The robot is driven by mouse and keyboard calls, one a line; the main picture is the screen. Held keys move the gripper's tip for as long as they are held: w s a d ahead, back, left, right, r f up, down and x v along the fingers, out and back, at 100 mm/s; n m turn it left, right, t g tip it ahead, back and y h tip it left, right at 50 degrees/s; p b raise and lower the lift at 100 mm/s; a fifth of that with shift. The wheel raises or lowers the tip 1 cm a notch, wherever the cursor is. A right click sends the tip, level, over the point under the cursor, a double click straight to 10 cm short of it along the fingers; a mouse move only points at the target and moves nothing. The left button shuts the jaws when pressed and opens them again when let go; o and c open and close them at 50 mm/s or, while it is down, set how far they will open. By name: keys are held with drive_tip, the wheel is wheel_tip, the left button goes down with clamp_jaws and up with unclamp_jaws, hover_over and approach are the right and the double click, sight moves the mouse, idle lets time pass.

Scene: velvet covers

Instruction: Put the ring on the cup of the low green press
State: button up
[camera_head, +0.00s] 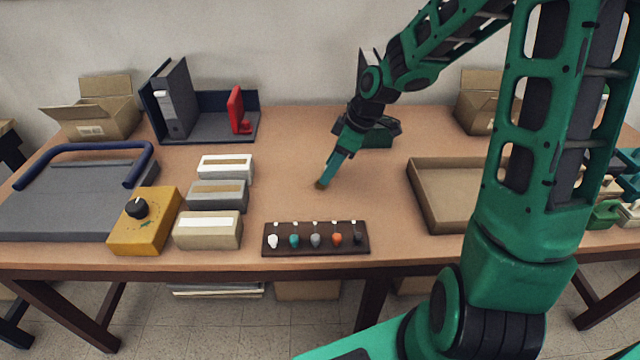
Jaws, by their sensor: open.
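My gripper (322,182) points down just above the middle of the table. Its tips are small and partly dark, and I see nothing clearly held between them. A low green press (604,214) stands at the right edge of the table, among several small presses in teal, cream and dark colours. Its cup is too small to make out. I cannot pick out the ring in this view; it may be hidden or too small.
A dark strip (316,250) with several coloured knobs lies at the table's front. A shallow cardboard tray (418,190) stands left of the presses. A dark green box (380,136) sits behind my gripper. Boxes, a yellow control box (160,232) and a grey press (60,205) fill the left.

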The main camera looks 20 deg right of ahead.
drive_tip(key=x, duration=0.4)
drive_tip(key=shift+s+a, duration=0.15)
drive_tip(key=c, duration=1.2)
drive_tip(key=shift+r, duration=0.15)
